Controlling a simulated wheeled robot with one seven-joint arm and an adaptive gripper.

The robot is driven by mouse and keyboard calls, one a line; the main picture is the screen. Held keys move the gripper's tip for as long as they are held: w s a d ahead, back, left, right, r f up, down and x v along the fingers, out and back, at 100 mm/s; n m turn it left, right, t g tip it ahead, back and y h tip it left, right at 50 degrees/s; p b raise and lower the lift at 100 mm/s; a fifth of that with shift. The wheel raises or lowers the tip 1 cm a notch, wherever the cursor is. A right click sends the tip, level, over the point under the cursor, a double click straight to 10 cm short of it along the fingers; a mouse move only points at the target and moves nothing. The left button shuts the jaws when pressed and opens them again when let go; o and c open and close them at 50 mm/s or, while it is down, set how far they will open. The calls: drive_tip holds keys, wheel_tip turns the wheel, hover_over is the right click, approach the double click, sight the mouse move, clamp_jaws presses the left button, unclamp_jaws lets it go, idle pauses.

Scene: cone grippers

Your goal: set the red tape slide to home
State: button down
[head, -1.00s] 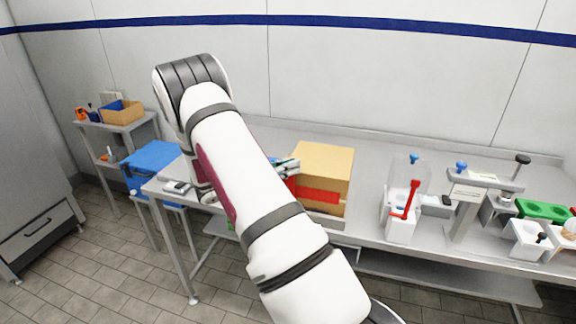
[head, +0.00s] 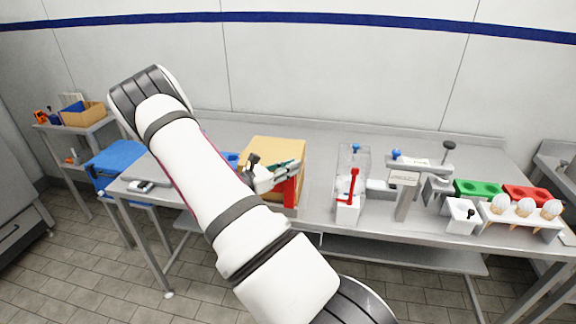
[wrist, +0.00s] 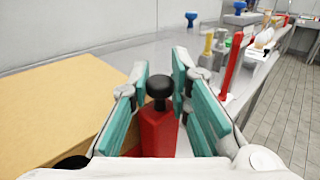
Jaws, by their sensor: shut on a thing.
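The red tape slide (wrist: 158,128) is an upright red block with a round black knob (wrist: 160,86) on top, in the middle of the wrist view. My gripper (wrist: 162,88) has its teal-padded fingers on both sides of the knob and is shut on the slide there. In the head view my gripper (head: 284,172) is at the front right of a tan box (head: 275,148). Red of the slide (head: 290,192) shows just below the fingers. My arm covers the left part of the box front.
Right of the box stands a clear-and-white device with a red lever (head: 352,186). Further right are a grey press (head: 405,180), green (head: 480,190) and red trays, and a cone rack (head: 522,222). The table behind the box is bare.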

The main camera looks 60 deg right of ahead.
drive_tip(key=shift+s+d, duration=0.1)
drive_tip(key=shift+s, duration=0.2)
drive_tip(key=c, duration=1.5)
unclamp_jaws()
drive_tip(key=shift+w, duration=0.1)
drive_tip(key=shift+w+a, duration=0.15)
drive_tip(key=shift+a, duration=0.15)
drive_tip(key=v, duration=1.1)
drive_tip(key=shift+a+f, duration=0.1)
drive_tip(key=shift+a, duration=0.05)
